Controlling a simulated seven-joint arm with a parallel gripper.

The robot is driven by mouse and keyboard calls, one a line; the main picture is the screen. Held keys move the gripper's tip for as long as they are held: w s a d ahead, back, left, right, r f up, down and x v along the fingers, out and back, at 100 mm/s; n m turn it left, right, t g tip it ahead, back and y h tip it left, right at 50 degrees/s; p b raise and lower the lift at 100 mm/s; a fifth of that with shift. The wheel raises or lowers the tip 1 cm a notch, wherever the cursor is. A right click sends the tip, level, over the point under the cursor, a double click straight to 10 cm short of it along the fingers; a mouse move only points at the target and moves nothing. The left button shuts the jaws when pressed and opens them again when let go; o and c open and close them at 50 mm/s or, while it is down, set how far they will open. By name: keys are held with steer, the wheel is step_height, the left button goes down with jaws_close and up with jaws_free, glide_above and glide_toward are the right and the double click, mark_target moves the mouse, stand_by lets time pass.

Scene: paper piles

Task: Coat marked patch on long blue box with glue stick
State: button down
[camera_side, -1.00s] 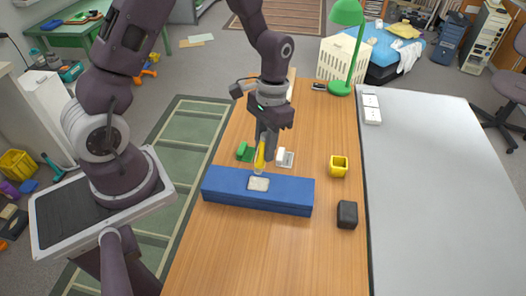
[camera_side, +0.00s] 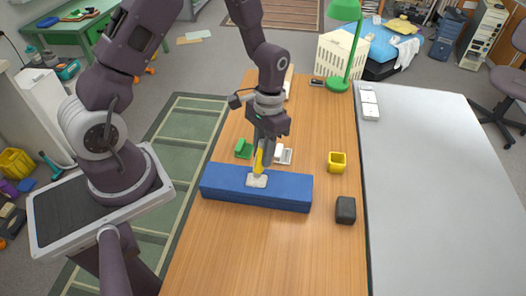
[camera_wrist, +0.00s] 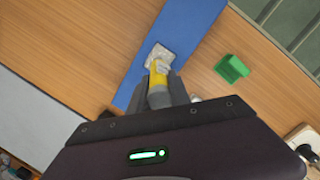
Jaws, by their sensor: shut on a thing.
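The long blue box (camera_side: 222,183) lies across the wooden table, and it also shows in the wrist view (camera_wrist: 190,22). A pale, whitish marked patch (camera_side: 257,181) is on its top, near the middle; in the wrist view the patch (camera_wrist: 158,52) is partly covered by the stick's tip. My gripper (camera_side: 264,148) is shut on the yellow glue stick (camera_side: 259,161), which points down at the patch. The stick (camera_wrist: 158,78) shows between the fingers in the wrist view. Its tip is at the patch; I cannot tell whether it presses on it.
A green object (camera_side: 243,148) and a white and grey item (camera_side: 282,154) sit behind the box. A yellow hollow cube (camera_side: 337,162) and a black block (camera_side: 345,210) stand to the right. A green lamp (camera_side: 340,83) is at the back. The table's front is clear.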

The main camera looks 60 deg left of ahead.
mark_target(262, 143)
steer(key=shift+f, duration=0.7)
stand_by(2.6)
steer(key=shift+w+d+r, duration=0.1)
steer(key=shift+w+d, duration=0.35)
steer(key=shift+s+a, duration=0.85)
steer(key=shift+s, duration=0.05)
steer(key=shift+w+d, duration=0.8)
steer(key=shift+w, duration=0.05)
steer(key=shift+s+a, duration=0.4)
steer(key=shift+r, duration=3.5)
